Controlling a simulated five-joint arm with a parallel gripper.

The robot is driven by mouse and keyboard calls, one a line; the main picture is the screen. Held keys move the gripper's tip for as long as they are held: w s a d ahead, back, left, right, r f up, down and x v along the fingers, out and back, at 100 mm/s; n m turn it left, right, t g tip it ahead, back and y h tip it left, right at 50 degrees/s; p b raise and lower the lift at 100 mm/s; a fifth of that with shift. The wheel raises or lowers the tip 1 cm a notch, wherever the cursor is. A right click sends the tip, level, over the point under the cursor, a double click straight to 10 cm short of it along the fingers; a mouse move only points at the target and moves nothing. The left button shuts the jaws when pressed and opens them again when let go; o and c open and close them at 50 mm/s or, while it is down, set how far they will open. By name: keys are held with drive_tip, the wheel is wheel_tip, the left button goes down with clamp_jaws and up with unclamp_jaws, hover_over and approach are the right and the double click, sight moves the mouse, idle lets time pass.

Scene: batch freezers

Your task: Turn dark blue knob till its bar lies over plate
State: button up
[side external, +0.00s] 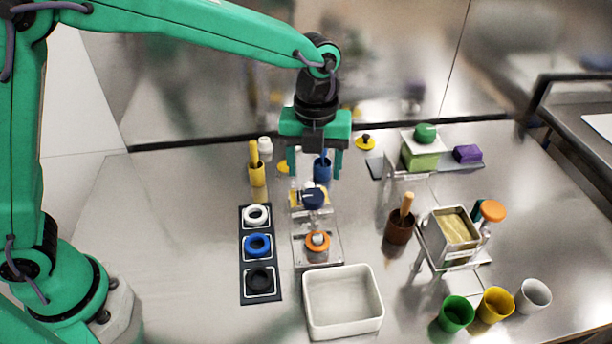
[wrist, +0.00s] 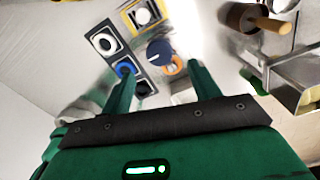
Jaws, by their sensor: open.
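The dark blue knob (side external: 313,199) stands on a clear-looking fixture near the middle of the table. In the wrist view the knob (wrist: 159,52) shows a thin pale line on its top; I cannot tell the bar's exact direction. A yellow-edged plate (side external: 296,198) lies beside the knob, partly hidden by it; it seems to be the yellow-bordered piece (wrist: 130,14) in the wrist view. My gripper (side external: 314,174) is open and empty, pointing down above and behind the knob. In the wrist view the knob shows between and beyond the fingertips (wrist: 158,70), apart from them.
An orange ring piece (side external: 317,243) sits in front of the knob. A dark strip (side external: 246,284) with white, blue and black rings lies left. A white bin (side external: 344,325) is in front. A blue cup (side external: 322,170) and yellow cup (side external: 257,175) stand behind. A brown pot (side external: 399,227) stands right.

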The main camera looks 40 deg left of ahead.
sight(313, 195)
drive_tip(key=shift+f, duration=3.5)
drive_tip(key=shift+c, duration=0.2)
drive_tip(key=c, duration=0.9)
